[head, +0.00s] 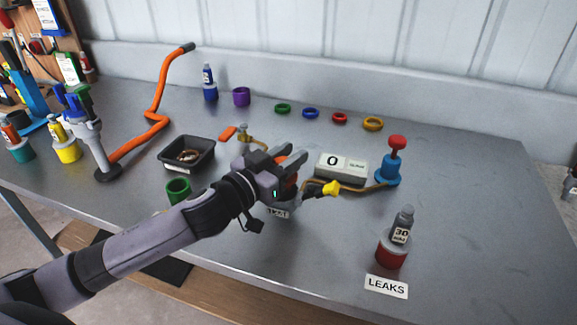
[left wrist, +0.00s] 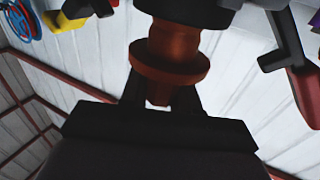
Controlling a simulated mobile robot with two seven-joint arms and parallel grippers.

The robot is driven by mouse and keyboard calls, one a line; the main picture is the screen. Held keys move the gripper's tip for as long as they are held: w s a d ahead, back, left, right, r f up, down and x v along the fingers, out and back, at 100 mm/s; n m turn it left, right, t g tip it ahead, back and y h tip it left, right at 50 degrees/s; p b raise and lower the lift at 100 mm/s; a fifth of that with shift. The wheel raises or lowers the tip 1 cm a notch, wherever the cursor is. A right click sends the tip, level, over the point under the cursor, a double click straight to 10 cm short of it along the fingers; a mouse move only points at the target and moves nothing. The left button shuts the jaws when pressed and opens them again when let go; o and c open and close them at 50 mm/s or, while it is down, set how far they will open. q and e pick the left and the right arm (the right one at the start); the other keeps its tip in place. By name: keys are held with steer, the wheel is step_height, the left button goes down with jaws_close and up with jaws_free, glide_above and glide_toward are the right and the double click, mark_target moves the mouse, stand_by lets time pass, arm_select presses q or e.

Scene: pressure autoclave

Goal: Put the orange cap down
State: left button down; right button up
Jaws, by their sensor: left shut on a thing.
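My left gripper (head: 282,170) is over the middle of the table, at the small pot labelled "TEST" (head: 278,212). It is shut on the orange cap (head: 293,163), which shows only in part between the fingers. In the left wrist view the orange cap (left wrist: 169,68), flanged and dark orange, fills the centre between the fingers. A dark round body borders its top there; I cannot tell whether they touch. My right gripper is not in view.
A yellow-tipped fitting (head: 331,188) and a grey readout box showing 0 (head: 341,167) are right of the gripper. A blue pump with red knob (head: 390,166) stands behind the red holder (head: 391,254). A black tray (head: 187,154) lies left.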

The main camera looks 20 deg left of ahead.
arm_select(q)
steer(key=shift+f, duration=0.95)
steer(key=shift+f, duration=0.3)
steer(key=c, duration=0.8)
jaws_free()
steer(key=shift+b, duration=0.3)
